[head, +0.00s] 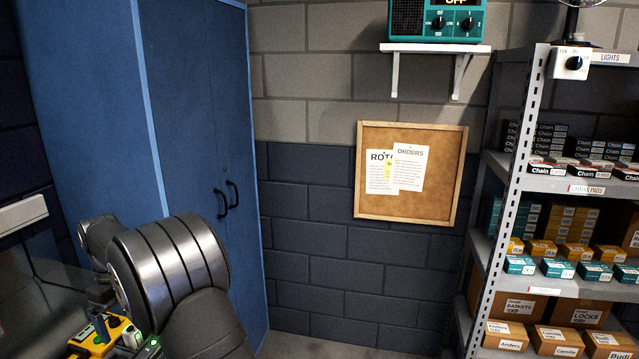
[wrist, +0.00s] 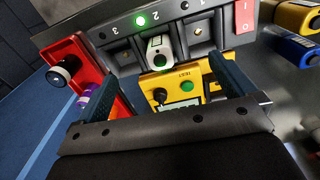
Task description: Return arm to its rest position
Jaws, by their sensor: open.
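My arm (head: 175,262) fills the lower left of the head view, and my gripper is not clear there. In the wrist view my gripper (wrist: 158,82) is open, with its two dark blue fingers apart. Between and beyond the fingers is a yellow tester (wrist: 180,88) with a black knob and a green button. I cannot tell whether a finger touches it. A yellow item (head: 92,338) also shows at the lower left of the head view.
In the wrist view, a grey panel (wrist: 205,28) with numbered slots, a lit green light and a red switch (wrist: 243,15) stands behind the tester. A red bin (wrist: 75,52) is left. The head view shows a blue cabinet (head: 190,110), a corkboard (head: 435,208) and stocked shelving (head: 520,175).

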